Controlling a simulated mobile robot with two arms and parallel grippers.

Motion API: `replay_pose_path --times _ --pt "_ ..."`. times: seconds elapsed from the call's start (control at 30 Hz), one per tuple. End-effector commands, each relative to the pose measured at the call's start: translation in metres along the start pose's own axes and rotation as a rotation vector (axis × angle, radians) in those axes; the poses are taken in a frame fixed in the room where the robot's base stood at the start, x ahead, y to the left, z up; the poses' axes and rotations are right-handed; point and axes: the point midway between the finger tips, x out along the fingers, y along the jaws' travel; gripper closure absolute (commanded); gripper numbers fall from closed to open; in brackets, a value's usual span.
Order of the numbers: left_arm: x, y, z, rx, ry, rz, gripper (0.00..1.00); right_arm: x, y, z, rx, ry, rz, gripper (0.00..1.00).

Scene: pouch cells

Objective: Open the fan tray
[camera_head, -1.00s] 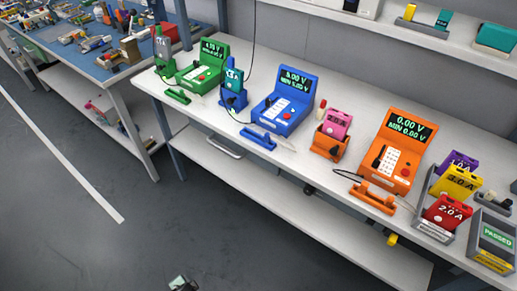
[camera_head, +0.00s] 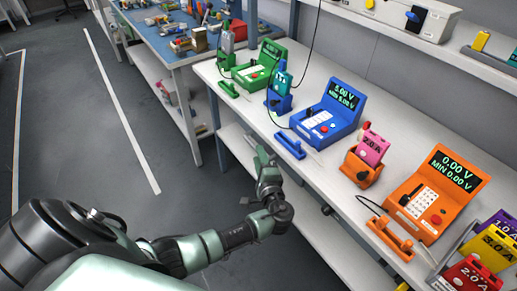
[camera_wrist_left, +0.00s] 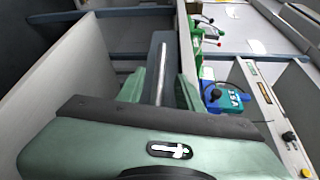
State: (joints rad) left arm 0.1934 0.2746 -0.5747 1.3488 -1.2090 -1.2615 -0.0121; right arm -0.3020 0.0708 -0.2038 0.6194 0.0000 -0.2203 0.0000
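My left gripper (camera_head: 264,166) is at the front edge of the long white bench, below the green and blue stations. In the left wrist view the fingers of the left gripper (camera_wrist_left: 161,88) stand apart. A bright thin metal bar (camera_wrist_left: 162,72), which looks like a pull handle, lies between them in front of a dark grey surface. I cannot tell whether the fingers touch it. In the head view the arm hides that part of the bench front. I cannot make out the fan tray itself for sure. My right gripper is not in view.
On the bench stand a green tester (camera_head: 262,68), a blue tester (camera_head: 330,112), an orange tester (camera_head: 432,200) and a pink cell (camera_head: 371,148) in an orange holder. A blue-topped bench (camera_head: 180,52) is behind. Grey floor (camera_head: 70,130) is clear at left.

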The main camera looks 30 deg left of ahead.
Motion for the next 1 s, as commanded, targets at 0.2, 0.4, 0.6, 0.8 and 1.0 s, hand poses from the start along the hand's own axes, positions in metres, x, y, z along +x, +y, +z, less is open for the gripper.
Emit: replay_pose_path --times 0.2,0.4,0.6,0.8,1.0 --pt "0.034 0.000 0.000 0.002 0.000 0.000 0.64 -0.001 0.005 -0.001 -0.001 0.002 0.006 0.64" --pt "0.045 0.001 0.000 0.000 0.000 0.002 0.64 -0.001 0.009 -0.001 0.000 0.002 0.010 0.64" --pt "0.045 0.001 0.000 0.000 0.001 0.002 0.64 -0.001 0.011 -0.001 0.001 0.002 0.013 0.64" --pt "0.045 0.001 0.000 0.000 0.001 0.003 1.00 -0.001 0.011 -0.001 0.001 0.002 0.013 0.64" --pt "0.045 0.002 0.000 0.001 0.001 0.003 1.00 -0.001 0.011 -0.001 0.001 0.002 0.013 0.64"
